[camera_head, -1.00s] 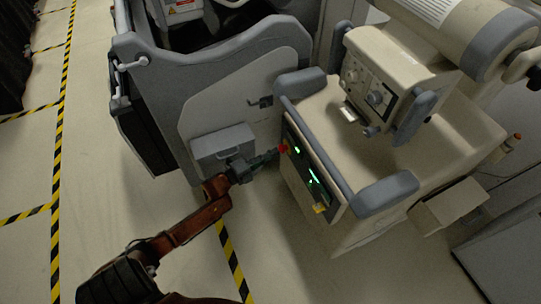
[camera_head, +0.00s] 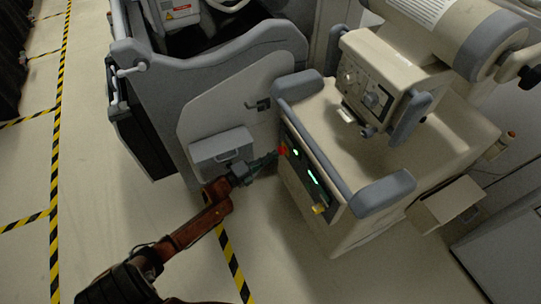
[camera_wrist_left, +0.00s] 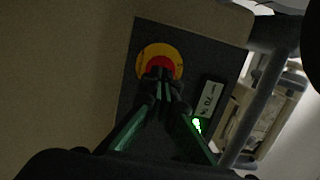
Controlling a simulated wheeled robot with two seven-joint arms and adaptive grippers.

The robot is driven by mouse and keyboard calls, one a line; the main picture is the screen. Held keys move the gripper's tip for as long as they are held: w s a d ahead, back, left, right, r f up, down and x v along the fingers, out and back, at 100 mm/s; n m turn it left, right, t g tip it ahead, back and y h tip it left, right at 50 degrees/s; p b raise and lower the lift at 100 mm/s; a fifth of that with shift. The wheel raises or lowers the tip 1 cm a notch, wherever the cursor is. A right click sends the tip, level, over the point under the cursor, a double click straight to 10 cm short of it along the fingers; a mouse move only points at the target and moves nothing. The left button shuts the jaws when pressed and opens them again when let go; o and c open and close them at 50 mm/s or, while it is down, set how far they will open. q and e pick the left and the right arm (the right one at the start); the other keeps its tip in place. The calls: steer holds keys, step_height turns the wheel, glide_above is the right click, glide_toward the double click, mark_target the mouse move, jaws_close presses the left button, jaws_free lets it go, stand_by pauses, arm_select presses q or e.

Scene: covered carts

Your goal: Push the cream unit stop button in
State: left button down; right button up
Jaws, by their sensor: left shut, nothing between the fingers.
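The cream unit (camera_head: 336,215) stands right of centre in the head view, with a dark control panel on its front left side. Its red stop button (camera_head: 283,150) sits at the panel's upper left end. In the left wrist view the red button (camera_wrist_left: 160,63) has a yellow ring (camera_wrist_left: 146,58) around it. My left gripper (camera_head: 274,154) is shut and empty, its fingertips (camera_wrist_left: 160,73) at the button and hiding its lower part. I cannot tell whether the tips touch it or how far in it is. My right gripper is not in view.
A green light (camera_wrist_left: 197,125) and a white label (camera_wrist_left: 208,101) are beside the button on the panel. A yellow piece (camera_head: 319,209) is at the panel's lower end. A grey machine (camera_head: 225,95) stands close on the left. Open floor (camera_head: 110,215) lies further left.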

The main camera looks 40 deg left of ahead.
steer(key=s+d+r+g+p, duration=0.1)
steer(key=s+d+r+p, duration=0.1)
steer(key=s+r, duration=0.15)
arm_select(q)
steer(key=p+v, duration=0.1)
steer(key=v, duration=1.2)
steer(key=shift+p, duration=0.4)
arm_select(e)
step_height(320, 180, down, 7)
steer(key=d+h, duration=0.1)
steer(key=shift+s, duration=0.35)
arm_select(q)
steer(key=shift+a, duration=0.1)
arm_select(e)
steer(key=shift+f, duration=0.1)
